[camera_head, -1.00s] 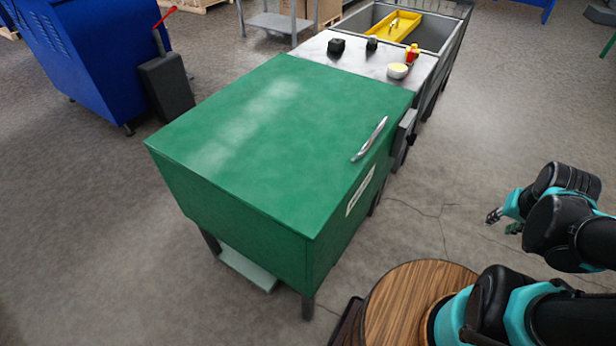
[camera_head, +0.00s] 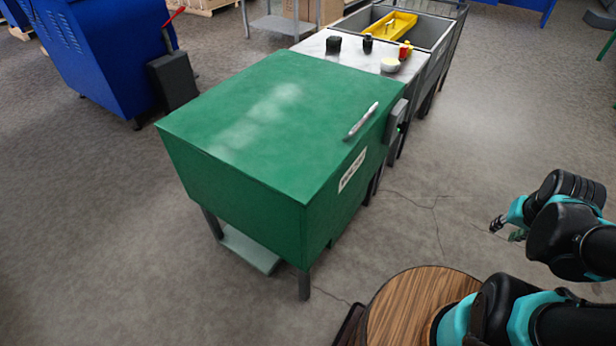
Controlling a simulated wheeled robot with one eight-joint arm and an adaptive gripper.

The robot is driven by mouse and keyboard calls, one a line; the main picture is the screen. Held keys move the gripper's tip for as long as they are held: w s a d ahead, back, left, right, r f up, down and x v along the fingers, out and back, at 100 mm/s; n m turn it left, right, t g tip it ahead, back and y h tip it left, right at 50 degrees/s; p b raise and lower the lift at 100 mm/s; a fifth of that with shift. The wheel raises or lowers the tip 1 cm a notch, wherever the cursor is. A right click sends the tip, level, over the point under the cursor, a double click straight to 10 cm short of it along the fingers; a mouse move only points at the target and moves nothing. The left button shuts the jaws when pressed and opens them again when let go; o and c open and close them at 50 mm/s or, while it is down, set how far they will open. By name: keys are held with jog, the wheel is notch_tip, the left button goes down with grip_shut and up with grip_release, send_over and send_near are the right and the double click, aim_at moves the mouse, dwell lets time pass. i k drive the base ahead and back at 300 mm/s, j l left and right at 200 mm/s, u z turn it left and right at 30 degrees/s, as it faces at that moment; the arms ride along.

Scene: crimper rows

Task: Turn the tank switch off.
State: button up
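The green tank (camera_head: 250,130) stands in the middle of the head view, with a silver handle (camera_head: 362,121) on its top and a white label (camera_head: 352,170) on its right side. A grey switch box (camera_head: 394,124) is fixed on the tank's right side near the far corner. A small green spot shows on its edge; its switch position cannot be made out. My gripper (camera_head: 504,230) is at the right, over the floor, well apart from the tank and the box. Its fingers are small, and I cannot tell whether they are open.
Behind the tank, a grey bench (camera_head: 345,60) holds dark pieces and a white bowl (camera_head: 389,64); a sink with a yellow tray (camera_head: 388,27) follows. A blue machine (camera_head: 90,50) stands at the left. The floor (camera_head: 430,200) between the tank and my arm is clear.

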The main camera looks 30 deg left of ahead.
aim_at(402, 127)
jog(key=k+u, duration=0.1)
jog(key=u, duration=1.35)
jog(key=z, duration=0.85)
jog(key=l, duration=0.7)
jog(key=i+l, duration=0.15)
jog(key=l, duration=0.55)
